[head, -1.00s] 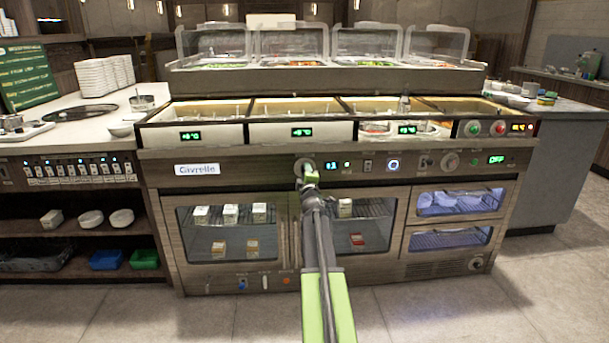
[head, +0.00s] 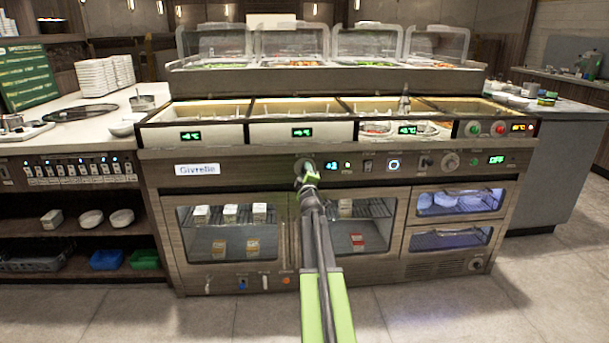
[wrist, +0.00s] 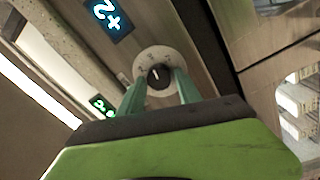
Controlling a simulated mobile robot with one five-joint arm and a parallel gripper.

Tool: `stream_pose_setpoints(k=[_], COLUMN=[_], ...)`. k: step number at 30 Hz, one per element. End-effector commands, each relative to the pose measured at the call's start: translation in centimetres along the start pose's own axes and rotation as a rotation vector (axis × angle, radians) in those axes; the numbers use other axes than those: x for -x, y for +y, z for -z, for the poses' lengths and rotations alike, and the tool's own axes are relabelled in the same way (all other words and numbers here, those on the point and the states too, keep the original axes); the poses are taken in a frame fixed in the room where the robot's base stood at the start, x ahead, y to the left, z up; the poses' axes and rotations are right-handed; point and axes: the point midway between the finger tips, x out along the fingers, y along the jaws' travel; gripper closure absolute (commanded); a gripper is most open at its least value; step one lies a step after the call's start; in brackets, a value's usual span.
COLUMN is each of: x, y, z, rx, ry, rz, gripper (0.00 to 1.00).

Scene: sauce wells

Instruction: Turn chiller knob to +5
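The chiller knob (wrist: 158,76) is a dark knob with a white pointer line on a pale round dial, set in the counter's front panel. In the head view the dial (head: 302,164) shows just above my gripper (head: 308,178). In the wrist view the two green fingers of my gripper (wrist: 160,88) reach to the knob, one on each side. I cannot tell whether both fingers touch it. The blue display (head: 331,166) beside the knob reads +2, and it also shows in the wrist view (wrist: 107,15).
Glass chiller doors (head: 232,243) are below. Food wells with green displays (head: 302,132) are above.

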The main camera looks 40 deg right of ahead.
Motion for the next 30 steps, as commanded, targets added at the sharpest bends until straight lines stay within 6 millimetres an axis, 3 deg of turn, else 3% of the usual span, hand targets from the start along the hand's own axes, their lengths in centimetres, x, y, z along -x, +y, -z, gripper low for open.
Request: stream_pose_setpoints(k=[3,14,30], x=[0.0,1.0,14.9], y=[0.0,0.0,0.0], z=[-0.2,-0.3,-0.2], rx=[0.000,0.000,0.000], ry=[-0.003,-0.007,-0.006], rz=[0.001,0.002,0.001], gripper=[0.45,0.45,0.45])
